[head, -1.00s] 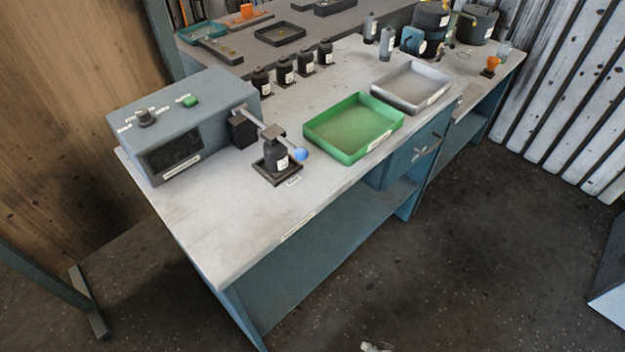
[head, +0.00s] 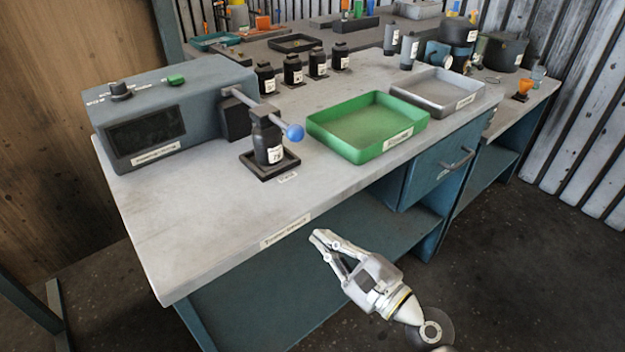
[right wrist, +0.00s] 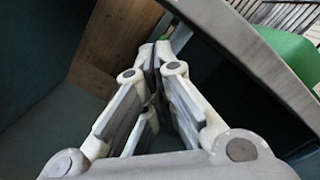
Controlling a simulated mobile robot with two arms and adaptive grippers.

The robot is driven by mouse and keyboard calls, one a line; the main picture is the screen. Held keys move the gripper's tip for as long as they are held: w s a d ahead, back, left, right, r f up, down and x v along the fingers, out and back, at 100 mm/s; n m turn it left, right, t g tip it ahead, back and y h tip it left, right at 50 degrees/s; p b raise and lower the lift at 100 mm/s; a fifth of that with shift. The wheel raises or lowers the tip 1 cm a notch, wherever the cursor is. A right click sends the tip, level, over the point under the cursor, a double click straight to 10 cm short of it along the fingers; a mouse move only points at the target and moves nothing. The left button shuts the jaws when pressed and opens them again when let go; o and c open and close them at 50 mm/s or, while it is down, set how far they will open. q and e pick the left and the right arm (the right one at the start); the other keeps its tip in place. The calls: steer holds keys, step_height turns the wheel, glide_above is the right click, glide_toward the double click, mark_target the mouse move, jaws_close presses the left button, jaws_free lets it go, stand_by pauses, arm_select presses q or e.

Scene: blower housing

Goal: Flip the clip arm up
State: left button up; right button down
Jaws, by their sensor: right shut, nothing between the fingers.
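The clip arm (head: 255,106) is a grey bar with a blue ball (head: 295,132) at its end. It reaches from a dark block on the side of the grey-blue tester box (head: 150,112). It slopes down over the top of a black bottle-shaped housing (head: 267,142), which stands upright in a square black holder (head: 270,165) on the bench. My right gripper (head: 318,237) is in front of the bench edge, lower than the bench top and well apart from the clip arm. It is shut and empty; its fingertips meet in the right wrist view (right wrist: 153,52). My left gripper is not in view.
The bench front edge (head: 285,235) lies between my right gripper and the holder. A green tray (head: 368,128) and a grey tray (head: 440,92) stand right of the holder. Several black housings (head: 293,70) stand behind. The bench's front left part is clear.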

steer(key=r, duration=0.1)
steer(key=s+r+y+b, duration=0.1)
steer(key=r, duration=0.1)
steer(key=s+r+y, duration=0.1)
steer(key=r, duration=0.1)
steer(key=shift+s+a+m+t+b, duration=0.2)
steer(key=shift+m+t+b, duration=0.1)
steer(key=shift+m+b, duration=0.1)
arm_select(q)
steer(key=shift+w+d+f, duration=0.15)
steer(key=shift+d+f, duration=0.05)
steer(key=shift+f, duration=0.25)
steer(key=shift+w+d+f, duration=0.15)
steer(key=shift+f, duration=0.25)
arm_select(e)
steer(key=shift+w+d+r+m+t, duration=0.3)
steer(key=shift+d+r+m+t, duration=0.15)
steer(key=shift+r+m, duration=0.5)
steer(key=shift+w+d+r+m+t, duration=0.35)
steer(key=shift+r+m, duration=0.35)
steer(key=shift+m, duration=0.5)
steer(key=shift+w+d+r+m+t, duration=0.2)
steer(key=shift+d+r+m+t, duration=0.25)
steer(key=shift+r+m, duration=0.5)
steer(key=shift+a+f, duration=0.1)
